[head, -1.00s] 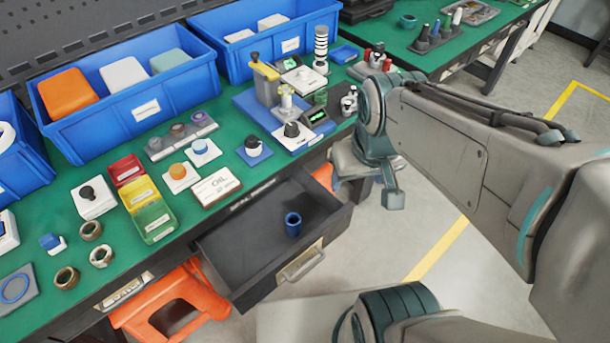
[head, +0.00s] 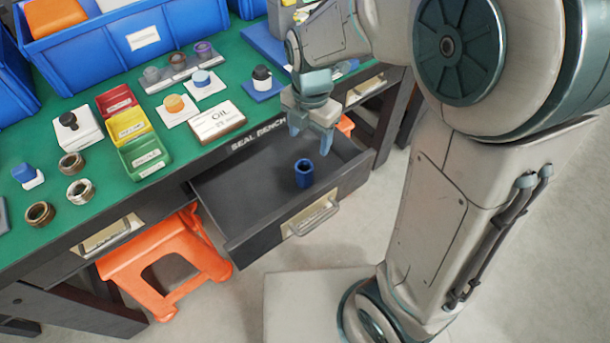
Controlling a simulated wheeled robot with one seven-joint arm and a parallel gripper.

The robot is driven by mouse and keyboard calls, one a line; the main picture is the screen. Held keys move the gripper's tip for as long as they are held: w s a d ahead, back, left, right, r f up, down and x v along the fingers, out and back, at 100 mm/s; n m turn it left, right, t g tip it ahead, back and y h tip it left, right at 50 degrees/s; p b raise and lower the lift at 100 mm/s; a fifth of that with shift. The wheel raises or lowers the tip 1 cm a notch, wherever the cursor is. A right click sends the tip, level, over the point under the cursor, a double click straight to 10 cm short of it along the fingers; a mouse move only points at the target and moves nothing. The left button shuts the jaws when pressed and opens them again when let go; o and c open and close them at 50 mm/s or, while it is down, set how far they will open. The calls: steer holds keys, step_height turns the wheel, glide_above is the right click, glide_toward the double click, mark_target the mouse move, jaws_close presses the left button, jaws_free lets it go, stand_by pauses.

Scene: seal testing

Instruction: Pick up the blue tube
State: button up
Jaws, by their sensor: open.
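The blue tube (head: 304,174) stands upright in the open dark drawer (head: 240,199), towards its right side. Its round open top shows. My gripper (head: 312,146) points down above the tube, just behind it in the picture. Its teal fingers are spread and nothing is between them. A gap shows between the fingertips and the tube, but its height is hard to judge.
The drawer's front has a metal handle (head: 313,219). The green bench top (head: 250,103) edge lies behind, with an oil box (head: 217,121) and red, yellow and green bins (head: 146,155) on it. An orange stool (head: 165,262) stands below left.

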mark_target(305, 162)
steer(key=shift+n, duration=0.9)
steer(key=f, duration=0.3)
steer(key=f+b, duration=0.1)
steer(key=f, duration=0.2)
steer(key=f+b, duration=0.1)
steer(key=f, duration=0.3)
steer(key=shift+w+a, duration=0.2)
steer(key=shift+a, duration=0.2)
steer(key=f, duration=0.1)
steer(key=f+b, duration=0.1)
steer(key=f, duration=0.3)
steer(key=shift+w+a+f, duration=0.1)
steer(key=shift+w, duration=0.15)
steer(key=c, duration=1)
